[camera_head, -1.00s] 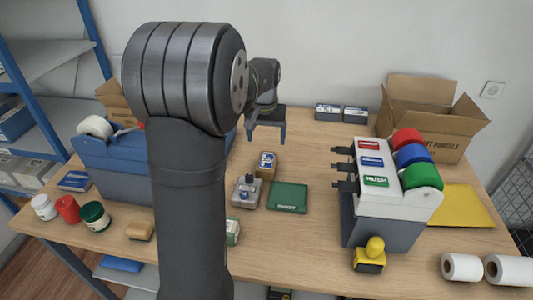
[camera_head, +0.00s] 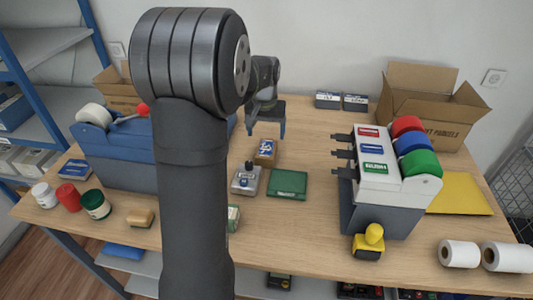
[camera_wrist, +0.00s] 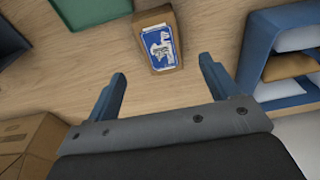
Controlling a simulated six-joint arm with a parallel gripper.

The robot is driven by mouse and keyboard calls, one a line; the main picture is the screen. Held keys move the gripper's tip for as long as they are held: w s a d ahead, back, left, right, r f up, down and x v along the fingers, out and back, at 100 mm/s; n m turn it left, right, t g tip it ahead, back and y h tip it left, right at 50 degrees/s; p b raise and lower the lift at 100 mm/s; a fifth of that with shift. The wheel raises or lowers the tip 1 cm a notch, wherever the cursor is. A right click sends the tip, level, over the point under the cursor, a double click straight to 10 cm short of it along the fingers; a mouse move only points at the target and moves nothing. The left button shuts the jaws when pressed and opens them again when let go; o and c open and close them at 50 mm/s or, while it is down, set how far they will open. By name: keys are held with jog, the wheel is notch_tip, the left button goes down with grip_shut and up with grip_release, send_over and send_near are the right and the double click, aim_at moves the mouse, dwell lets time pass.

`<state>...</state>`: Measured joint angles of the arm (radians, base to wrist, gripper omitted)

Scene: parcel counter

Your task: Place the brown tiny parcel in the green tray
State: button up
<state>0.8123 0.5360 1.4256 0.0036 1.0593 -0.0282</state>
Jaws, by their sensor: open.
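The brown tiny parcel (camera_head: 264,154) stands on the wooden counter, with a blue and white label on its top. It also shows in the wrist view (camera_wrist: 152,60), ahead of and between the fingers. My gripper (camera_head: 266,130) is open and empty, above and behind the parcel in the head view, not touching it. Both blue-grey fingers show in the wrist view (camera_wrist: 162,80). The green tray (camera_head: 287,184) lies flat in front of the parcel and slightly right, apparently empty. Part of it shows at the top left of the wrist view (camera_wrist: 85,10).
A grey stamp-like item (camera_head: 246,180) sits left of the tray. A tape dispenser (camera_head: 385,185) with red, blue and green rolls stands right, with a yellow-handled stamp (camera_head: 369,242) in front. An open carton (camera_head: 430,108) stands back right. Counter between tray and dispenser is clear.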

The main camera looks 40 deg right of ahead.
aim_at(266, 147)
jog(key=f, duration=0.6)
jog(key=w+d+f, duration=0.1)
jog(key=f, duration=0.2)
jog(key=shift+f, duration=0.2)
jog(key=c, duration=1.3)
jog(key=shift+r, duration=0.15)
